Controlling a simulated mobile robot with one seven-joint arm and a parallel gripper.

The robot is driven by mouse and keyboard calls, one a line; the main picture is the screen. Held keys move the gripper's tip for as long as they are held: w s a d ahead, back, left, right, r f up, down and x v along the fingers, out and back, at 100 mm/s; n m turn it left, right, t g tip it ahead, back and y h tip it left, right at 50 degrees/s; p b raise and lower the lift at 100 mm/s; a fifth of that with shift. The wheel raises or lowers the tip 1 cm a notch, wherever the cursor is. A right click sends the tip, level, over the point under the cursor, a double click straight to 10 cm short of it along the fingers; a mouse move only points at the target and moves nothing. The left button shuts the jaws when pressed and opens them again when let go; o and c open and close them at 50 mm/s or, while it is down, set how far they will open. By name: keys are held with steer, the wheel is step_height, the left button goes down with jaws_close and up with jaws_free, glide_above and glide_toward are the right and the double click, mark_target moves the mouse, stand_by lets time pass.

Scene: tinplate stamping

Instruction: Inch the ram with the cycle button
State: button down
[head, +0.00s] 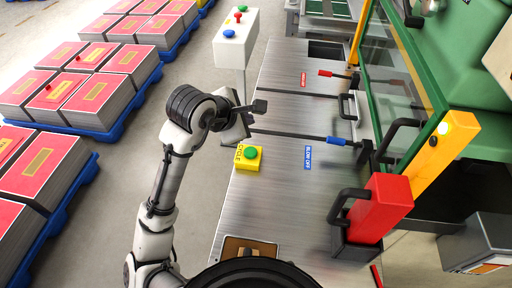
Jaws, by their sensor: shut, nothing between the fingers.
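The cycle button is a green cap (251,153) on a yellow box (248,163) marked CYCLE, on the left edge of the grey metal bench (215,235). My gripper (262,106) is shut and empty. In the picture it lies just above the button box, near the bench's left edge, and appears apart from the button. Its height over the bench is hard to judge. The press has a green frame (398,40) with a clear guard at the right. The ram itself cannot be made out.
A red block (379,208) stands at the right. A white pedestal (236,40) with coloured buttons stands behind. Stacks of red-topped sheets (75,97) on blue pallets fill the left.

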steer(key=shift+f, duration=0.15)
steer(key=b, duration=0.8)
glide_above(247, 154)
step_height(247, 154, down, 7)
steer(key=shift+r, duration=0.1)
steer(key=shift+d+f+b, duration=0.1)
steer(key=shift+f+b, duration=0.2)
steer(key=shift+f, duration=0.65)
steer(key=shift+f, duration=0.1)
stand_by(0.9)
steer(key=shift+f, duration=0.3)
